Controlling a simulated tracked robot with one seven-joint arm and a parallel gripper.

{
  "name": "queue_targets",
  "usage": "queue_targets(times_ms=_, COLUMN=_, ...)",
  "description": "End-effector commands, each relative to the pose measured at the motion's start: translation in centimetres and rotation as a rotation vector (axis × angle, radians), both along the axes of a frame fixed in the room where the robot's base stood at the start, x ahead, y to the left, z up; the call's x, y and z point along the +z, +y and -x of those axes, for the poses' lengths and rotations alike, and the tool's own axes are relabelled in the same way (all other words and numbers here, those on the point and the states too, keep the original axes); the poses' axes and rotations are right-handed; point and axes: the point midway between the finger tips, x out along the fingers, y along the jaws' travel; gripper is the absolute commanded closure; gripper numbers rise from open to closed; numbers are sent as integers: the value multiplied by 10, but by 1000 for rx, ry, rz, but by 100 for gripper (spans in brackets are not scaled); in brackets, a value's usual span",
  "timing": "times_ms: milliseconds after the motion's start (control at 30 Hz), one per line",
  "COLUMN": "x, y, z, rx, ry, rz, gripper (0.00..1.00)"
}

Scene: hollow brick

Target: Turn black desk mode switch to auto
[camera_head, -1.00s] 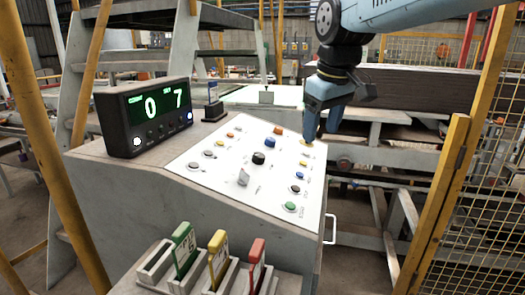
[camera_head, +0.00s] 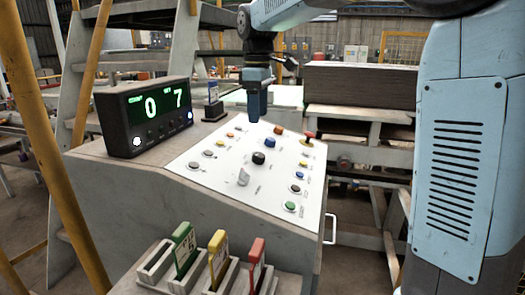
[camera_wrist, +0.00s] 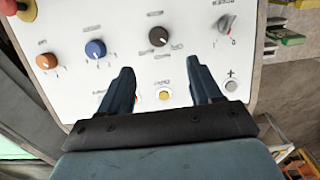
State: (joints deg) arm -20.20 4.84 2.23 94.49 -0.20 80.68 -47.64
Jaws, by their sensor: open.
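The black mode switch (camera_head: 258,158) is a round black knob near the middle of the white sloped panel (camera_head: 222,172). It also shows in the wrist view (camera_wrist: 158,37), with labels around it too blurred to read. My gripper (camera_head: 254,118) points down above the far part of the panel in the head view. In the wrist view my gripper (camera_wrist: 158,66) has its two fingers apart and nothing between them. The black switch lies just ahead of the fingertips, roughly centred between them, with no contact visible.
A blue knob (camera_head: 270,142), an orange knob (camera_head: 279,130) and a grey lever knob (camera_head: 243,177) flank the black one. A red emergency button (camera_head: 309,135) stands at the back right. A display box (camera_head: 145,117) reading 0 and 7 sits left. Coloured tags fill slots in front.

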Motion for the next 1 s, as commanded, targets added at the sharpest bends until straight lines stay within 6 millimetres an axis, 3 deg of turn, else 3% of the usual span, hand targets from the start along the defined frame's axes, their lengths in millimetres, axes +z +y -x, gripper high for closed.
queue_targets(times_ms=600, x=-102, y=0, z=1, rx=-2, ry=1, rz=1, gripper=36)
queue_targets(times_ms=1000, x=-118, y=0, z=1, rx=-2, ry=0, rz=0, gripper=36)
